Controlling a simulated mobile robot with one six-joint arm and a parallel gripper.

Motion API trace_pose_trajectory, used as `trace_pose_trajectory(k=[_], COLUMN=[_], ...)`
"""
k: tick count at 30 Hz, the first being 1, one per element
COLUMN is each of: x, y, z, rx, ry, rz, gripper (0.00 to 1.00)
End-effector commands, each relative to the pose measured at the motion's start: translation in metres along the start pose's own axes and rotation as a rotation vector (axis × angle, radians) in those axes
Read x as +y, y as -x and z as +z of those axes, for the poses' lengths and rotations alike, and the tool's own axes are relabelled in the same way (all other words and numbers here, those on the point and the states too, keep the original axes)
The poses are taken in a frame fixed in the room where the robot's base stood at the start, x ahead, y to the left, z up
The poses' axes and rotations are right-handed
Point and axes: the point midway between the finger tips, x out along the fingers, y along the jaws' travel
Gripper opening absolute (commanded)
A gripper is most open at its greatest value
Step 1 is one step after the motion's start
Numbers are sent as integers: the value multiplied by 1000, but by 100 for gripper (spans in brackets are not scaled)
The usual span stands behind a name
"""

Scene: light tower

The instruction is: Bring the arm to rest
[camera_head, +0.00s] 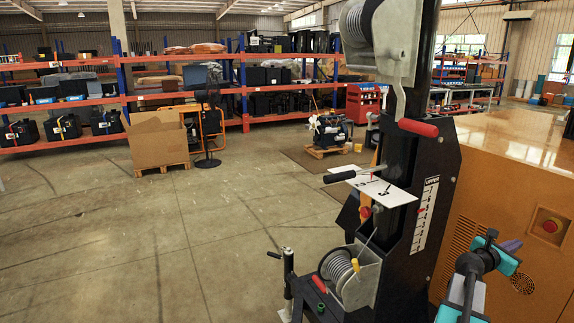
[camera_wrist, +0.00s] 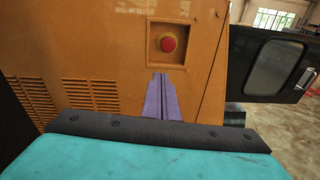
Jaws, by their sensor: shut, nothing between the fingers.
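My gripper (camera_head: 512,245) shows at the lower right of the head view, with teal and black wrist parts and purple fingers. In the wrist view its purple fingers (camera_wrist: 161,98) lie together, shut and empty, pointing at an orange cabinet (camera_wrist: 85,40). The orange cabinet also fills the right side of the head view (camera_head: 500,160). A red emergency-stop button (camera_wrist: 168,44) sits in a recess beyond the fingertips. It also shows in the head view (camera_head: 550,226), right of my gripper. The gap between fingertips and cabinet cannot be judged.
A black mast (camera_head: 430,165) with winches (camera_head: 352,275) and a white plate (camera_head: 372,184) stands left of my gripper. Vents (camera_wrist: 88,97) mark the cabinet face. Open concrete floor (camera_head: 130,240) lies to the left. Shelving (camera_head: 190,90) stands at the back.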

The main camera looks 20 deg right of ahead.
Motion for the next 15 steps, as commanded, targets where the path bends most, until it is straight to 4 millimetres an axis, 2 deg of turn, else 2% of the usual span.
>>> trace_pose_trajectory(k=[8, 15], x=[54, 91], y=[51, 113], z=[-102, -198], rx=[171, 345], ry=[-237, -446], rz=[5, -44], gripper=[0, 0])
